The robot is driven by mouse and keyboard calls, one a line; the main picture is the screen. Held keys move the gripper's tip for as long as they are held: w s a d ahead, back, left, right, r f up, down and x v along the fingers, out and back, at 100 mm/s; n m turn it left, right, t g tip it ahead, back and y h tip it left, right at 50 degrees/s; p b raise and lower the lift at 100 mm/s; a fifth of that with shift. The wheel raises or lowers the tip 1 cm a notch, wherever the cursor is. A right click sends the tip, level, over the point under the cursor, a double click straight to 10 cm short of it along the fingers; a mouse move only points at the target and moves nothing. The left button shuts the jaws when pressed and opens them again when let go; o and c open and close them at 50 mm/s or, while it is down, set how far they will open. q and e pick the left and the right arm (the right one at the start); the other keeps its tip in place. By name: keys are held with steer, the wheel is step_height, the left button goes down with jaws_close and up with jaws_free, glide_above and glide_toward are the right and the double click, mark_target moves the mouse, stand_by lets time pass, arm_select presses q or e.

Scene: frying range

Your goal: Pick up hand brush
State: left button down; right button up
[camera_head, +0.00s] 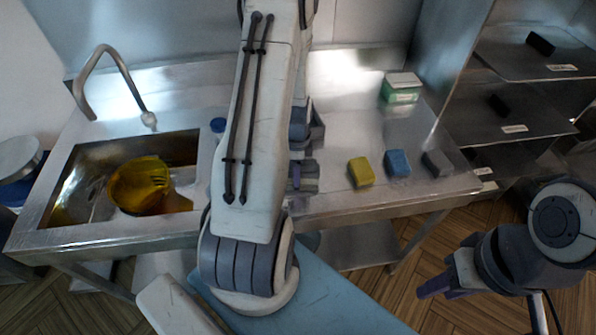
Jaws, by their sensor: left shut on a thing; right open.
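My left arm fills the middle of the view and hides much of the counter behind it. My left gripper (301,176) shows only in part at the right edge of that arm, low over the steel counter. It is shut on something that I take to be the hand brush. The brush is hidden by my arm and gripper, so I cannot make out its shape or whether it touches the counter. My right gripper (432,288) is open and empty at the lower right, out over the floor in front of the counter.
The steel counter (338,205) holds a yellow sponge (361,172), a blue sponge (398,163), a grey sponge (437,163) and a green-white box (401,89). The sink at left holds a yellow bowl (137,185) under a tap (97,60). Shelves (500,120) stand at right.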

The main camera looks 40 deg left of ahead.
arm_select(q)
steer(key=shift+r, duration=0.1)
steer(key=shift+r, duration=0.5)
step_height(320, 180, up, 3)
steer(key=shift+w+f+b, duration=0.1)
steer(key=shift+f+b, duration=0.1)
steer(key=shift+b, duration=0.45)
steer(key=s+d+r+b, duration=0.2)
steer(key=s+d+r, duration=0.5)
steer(key=d, duration=0.2)
steer(key=shift+s+r, duration=0.15)
steer(key=shift+s, duration=0.15)
